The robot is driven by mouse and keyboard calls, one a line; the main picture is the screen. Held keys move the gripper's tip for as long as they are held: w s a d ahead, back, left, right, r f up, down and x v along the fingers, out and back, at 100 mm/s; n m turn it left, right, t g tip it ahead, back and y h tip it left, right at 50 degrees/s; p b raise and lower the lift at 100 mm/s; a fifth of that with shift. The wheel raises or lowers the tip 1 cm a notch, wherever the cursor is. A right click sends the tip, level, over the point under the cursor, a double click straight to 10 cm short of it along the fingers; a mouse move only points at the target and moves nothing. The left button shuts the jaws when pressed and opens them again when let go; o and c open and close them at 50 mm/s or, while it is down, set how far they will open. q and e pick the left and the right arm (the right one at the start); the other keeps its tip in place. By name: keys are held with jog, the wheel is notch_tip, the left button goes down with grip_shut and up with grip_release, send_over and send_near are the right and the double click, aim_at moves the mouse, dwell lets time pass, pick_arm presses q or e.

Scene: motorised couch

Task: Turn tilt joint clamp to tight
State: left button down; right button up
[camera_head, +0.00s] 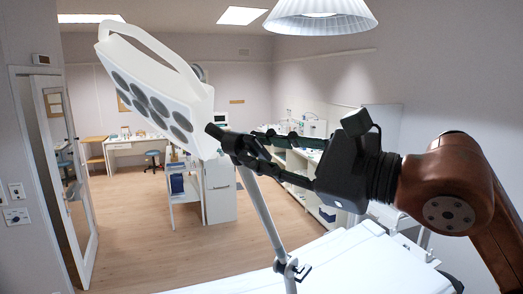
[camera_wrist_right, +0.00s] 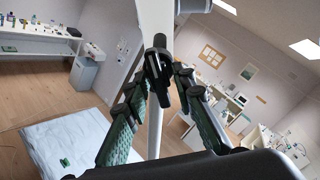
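A white lamp head (camera_head: 158,88) with several grey round lenses tilts at the upper left of the head view, on a thin pale pole (camera_head: 262,215). A black tilt joint clamp (camera_wrist_right: 158,66) sits at the top of the pole, just under the lamp head. My right gripper (camera_head: 246,148) reaches in from the right at the joint. In the right wrist view its green-padded fingers converge on either side of the clamp, with the clamp between the tips. I cannot tell whether both tips touch it. My left gripper is not in view.
A white-topped bed (camera_head: 340,262) lies under the pole, which carries a lower grey clamp (camera_head: 291,268). A white lampshade (camera_head: 318,15) hangs above. A white cabinet (camera_head: 220,190) and a desk stand behind. Open wooden floor lies at the left.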

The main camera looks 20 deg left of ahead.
grip_shut()
dwell(0.3)
jog(key=n, duration=0.4)
jog(key=shift+w+r+n+p, duration=0.1)
jog(key=shift+r+n+p, duration=0.05)
jog(key=shift+n+p, duration=0.25)
jog(key=shift+r+n+p, duration=0.1)
jog(key=shift+n+p, duration=0.35)
jog(key=shift+n, duration=1.65)
jog(key=shift+o, duration=1.7)
grip_release()
